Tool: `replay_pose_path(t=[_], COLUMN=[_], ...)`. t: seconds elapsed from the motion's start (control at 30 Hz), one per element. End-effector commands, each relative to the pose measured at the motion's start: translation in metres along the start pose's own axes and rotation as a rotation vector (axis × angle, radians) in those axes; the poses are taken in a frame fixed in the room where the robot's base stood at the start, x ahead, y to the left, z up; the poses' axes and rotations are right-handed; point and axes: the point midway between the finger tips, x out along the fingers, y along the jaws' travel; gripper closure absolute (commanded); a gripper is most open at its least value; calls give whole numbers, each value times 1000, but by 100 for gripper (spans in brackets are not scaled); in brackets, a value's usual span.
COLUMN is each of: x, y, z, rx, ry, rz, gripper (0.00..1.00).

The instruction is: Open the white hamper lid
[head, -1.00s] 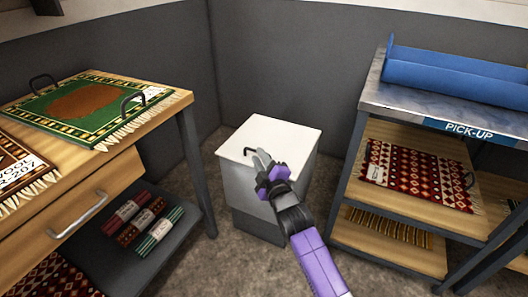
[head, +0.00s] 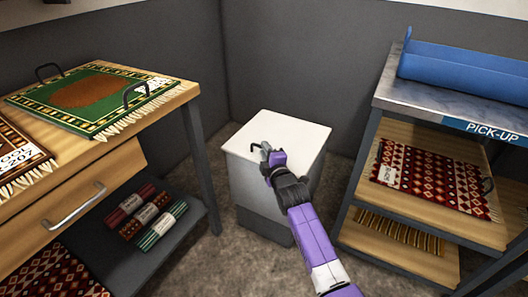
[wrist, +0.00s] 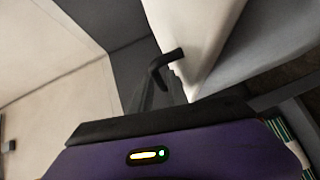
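The white hamper (head: 252,190) stands on the floor in the corner, with its flat white lid (head: 295,130) lying closed on top. A small dark handle (head: 255,147) is at the lid's left front edge. My gripper (head: 264,150) is at this handle, over the lid's front left part.
A wooden table (head: 182,97) with a green rug (head: 95,98) and a drawer stands at left. A shelf unit (head: 375,93) marked PICK-UP, with a blue tray (head: 460,75) on top, stands at right. Grey walls close in behind the hamper.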

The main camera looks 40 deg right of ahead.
Motion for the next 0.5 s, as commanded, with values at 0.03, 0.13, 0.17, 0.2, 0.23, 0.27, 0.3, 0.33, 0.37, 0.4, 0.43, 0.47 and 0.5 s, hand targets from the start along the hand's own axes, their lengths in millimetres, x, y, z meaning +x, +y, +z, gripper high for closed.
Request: replay_pose_path(t=[0.03, 0.13, 0.17, 0.2, 0.23, 0.27, 0.3, 0.33, 0.37, 0.4, 0.43, 0.47, 0.5], x=[6, 14, 15, 17, 18, 18, 19, 19, 19, 19, 18, 18, 18], y=[-2, -1, -1, -1, 0, 0, 0, 0, 0, 0, 0, 0, 0], z=[0, 0, 0, 0, 0, 0, 0, 0, 0, 0, 0, 0, 0], rx=[0, -1, -1, 0, 0, 0, 0, 0, 0, 0, 0, 0, 0], ry=[0, 0, 0, 0, 0, 0, 0, 0, 0, 0, 0, 0, 0], rz=[1, 0, 0, 0, 0, 0, 0, 0, 0, 0, 0, 0, 0], gripper=[80, 80, 80, 80, 80, 80, 80, 80, 80, 80, 80, 80, 80])
